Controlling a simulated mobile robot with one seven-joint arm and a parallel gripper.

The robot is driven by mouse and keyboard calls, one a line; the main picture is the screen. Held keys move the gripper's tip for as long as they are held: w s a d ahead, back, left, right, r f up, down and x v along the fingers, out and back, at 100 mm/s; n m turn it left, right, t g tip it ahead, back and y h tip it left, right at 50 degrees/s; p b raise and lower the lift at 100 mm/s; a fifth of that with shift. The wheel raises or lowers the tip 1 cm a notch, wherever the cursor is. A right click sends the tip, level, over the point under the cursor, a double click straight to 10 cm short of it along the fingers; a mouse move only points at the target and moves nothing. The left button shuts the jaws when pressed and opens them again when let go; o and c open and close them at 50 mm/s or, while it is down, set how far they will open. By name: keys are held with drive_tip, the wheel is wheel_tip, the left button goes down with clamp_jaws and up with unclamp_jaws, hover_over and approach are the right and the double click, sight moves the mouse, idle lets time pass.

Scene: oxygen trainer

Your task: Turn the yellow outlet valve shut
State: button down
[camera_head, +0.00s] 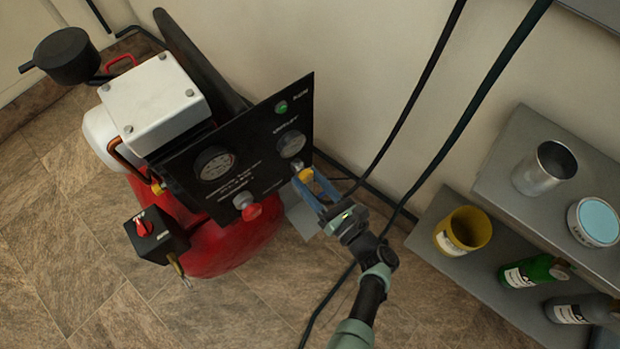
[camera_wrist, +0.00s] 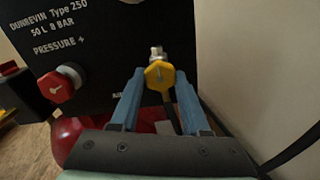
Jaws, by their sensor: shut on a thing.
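The yellow outlet valve (camera_head: 306,175) sits at the lower right of the compressor's black panel (camera_head: 180,172). In the wrist view, the yellow valve knob (camera_wrist: 159,75) faces me on its metal stem, between the upper ends of the blue fingers. My gripper (camera_head: 311,184) reaches the valve from the lower right, and its fingers are closed on the knob's sides. The fingertips also show in the wrist view (camera_wrist: 157,83). The exact finger contact is hard to make out.
A red pressure knob (camera_head: 251,211) is left of the valve, with gauges (camera_head: 291,144) above. A red switch (camera_head: 144,228) is on a black box. Dark hoses (camera_head: 435,155) hang at the right. Grey shelves (camera_head: 525,145) hold cans and bottles at far right. The floor at lower left is clear.

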drive_tip(key=shift+c, duration=1.9)
unclamp_jaws()
drive_tip(key=v, duration=1.3)
drive_tip(key=shift+p, duration=0.35)
